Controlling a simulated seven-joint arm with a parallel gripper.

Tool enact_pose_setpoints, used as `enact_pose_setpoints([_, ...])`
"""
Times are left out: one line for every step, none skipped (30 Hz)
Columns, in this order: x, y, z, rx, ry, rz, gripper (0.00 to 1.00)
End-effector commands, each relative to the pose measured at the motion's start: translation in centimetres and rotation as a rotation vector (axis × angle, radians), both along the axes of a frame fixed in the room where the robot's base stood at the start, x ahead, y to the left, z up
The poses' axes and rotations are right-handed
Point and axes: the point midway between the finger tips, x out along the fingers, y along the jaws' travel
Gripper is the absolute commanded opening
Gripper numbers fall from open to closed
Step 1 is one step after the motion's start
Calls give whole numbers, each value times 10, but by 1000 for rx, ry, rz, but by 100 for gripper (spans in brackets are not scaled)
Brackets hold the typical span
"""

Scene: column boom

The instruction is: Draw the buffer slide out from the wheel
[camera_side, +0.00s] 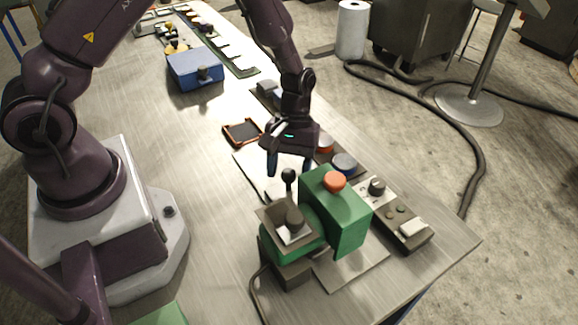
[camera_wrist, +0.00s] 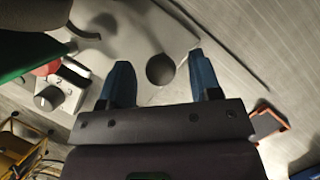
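A green machine (camera_side: 345,205) with an orange-red cap (camera_side: 334,181) stands near the table's front right corner. A black ball knob (camera_side: 288,175) stands upright on a thin stem beside it. My gripper (camera_side: 290,164) points down over the knob, with its blue fingers spread to either side. In the wrist view, the ball knob (camera_wrist: 160,69) shows between the two open fingertips (camera_wrist: 159,62), with a gap on each side. I cannot tell whether the tips are level with it. The wheel is not clearly visible, and the slide is not clearly distinguishable.
A control strip (camera_side: 390,207) with a dial and buttons lies right of the machine. An orange-rimmed tray (camera_side: 242,132) and a blue box (camera_side: 195,68) lie further back. The table left of the machine is clear.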

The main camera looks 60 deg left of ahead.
Motion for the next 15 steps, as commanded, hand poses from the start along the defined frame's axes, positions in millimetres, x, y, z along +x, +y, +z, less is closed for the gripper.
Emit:
enact_pose_setpoints([0, 0, 0, 0, 0, 0, 47])
enact_pose_setpoints([0, 0, 0, 0, 0, 0, 40])
enact_pose_setpoints([0, 0, 0, 0, 0, 0, 31])
enact_pose_setpoints([0, 0, 0, 0, 0, 0, 24])
enact_pose_setpoints([0, 0, 0, 0, 0, 0, 17])
enact_pose_setpoints([0, 0, 0, 0, 0, 0, 8])
enact_pose_setpoints([0, 0, 0, 0, 0, 0, 1])
enact_pose_setpoints([0, 0, 0, 0, 0, 0, 0])
enact_pose_setpoints([0, 0, 1, 0, 0, 0, 0])
enact_pose_setpoints([0, 1, 0, 0, 0, 0, 0])
enact_pose_setpoints([0, 2, 1, 0, 0, 1, 0])
enact_pose_setpoints([1, 5, 1, 1, -1, 2, 0])
enact_pose_setpoints([1, 9, 1, 1, -1, 3, 0])
enact_pose_setpoints([1, 15, 1, 0, -1, 4, 0])
enact_pose_setpoints([1, 24, 1, 1, 0, 6, 0])
